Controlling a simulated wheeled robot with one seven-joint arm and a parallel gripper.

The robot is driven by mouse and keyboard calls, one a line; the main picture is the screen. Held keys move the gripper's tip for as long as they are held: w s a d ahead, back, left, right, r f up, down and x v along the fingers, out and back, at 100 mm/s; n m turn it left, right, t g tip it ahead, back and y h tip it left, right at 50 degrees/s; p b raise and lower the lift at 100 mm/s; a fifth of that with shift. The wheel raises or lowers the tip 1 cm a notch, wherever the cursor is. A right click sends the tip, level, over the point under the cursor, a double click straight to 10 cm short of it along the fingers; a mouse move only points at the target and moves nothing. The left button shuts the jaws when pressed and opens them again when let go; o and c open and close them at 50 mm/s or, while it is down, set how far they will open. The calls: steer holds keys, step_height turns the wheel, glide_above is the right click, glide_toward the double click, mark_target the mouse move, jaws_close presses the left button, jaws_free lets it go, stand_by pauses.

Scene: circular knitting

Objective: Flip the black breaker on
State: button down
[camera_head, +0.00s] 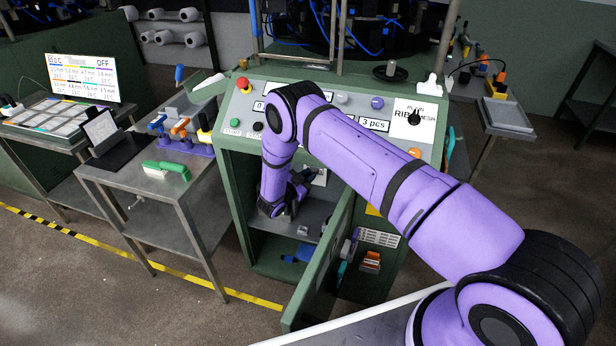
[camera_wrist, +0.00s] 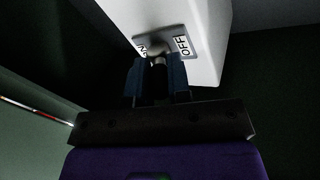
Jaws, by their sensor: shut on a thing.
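In the wrist view a pale box carries a grey switch plate (camera_wrist: 172,42) with the marks ON and OFF. OFF is in clear view at the right, and ON at the left is partly covered. The black breaker's lever (camera_wrist: 159,64) stands out from the plate, nearer to the ON mark. My gripper (camera_wrist: 161,76) is shut on this lever, with a dark blue finger on each side. The fingers hide most of the lever, so its exact tilt is hard to tell. In the head view my gripper (camera_head: 297,190) is inside the green machine's open lower cabinet.
The cabinet door (camera_head: 322,265) stands open at the front, close to my arm. A metal shelf (camera_head: 285,222) lies beneath my gripper. A side table (camera_head: 150,186) with a green-handled brush stands at the left. The machine's control panel (camera_head: 240,110) is above the opening.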

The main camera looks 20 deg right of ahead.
steer(key=shift+s+d+n+t+y, duration=0.3)
steer(key=shift+n+t+y, duration=1)
steer(key=shift+y, duration=0.35)
steer(key=shift+s+d+n+t+y, duration=0.25)
steer(key=shift+d+n+t+y, duration=0.1)
steer(key=shift+n+t+y, duration=1.2)
steer(key=shift+s+d+n+t+y, duration=0.3)
steer(key=shift+n+t+y, duration=0.8)
steer(key=shift+y, duration=0.7)
steer(key=shift+n+y, duration=0.3)
steer(key=shift+n, duration=0.05)
steer(key=c, duration=1.1)
jaws_free()
steer(key=shift+o, duration=0.2)
steer(key=shift+w, duration=0.1)
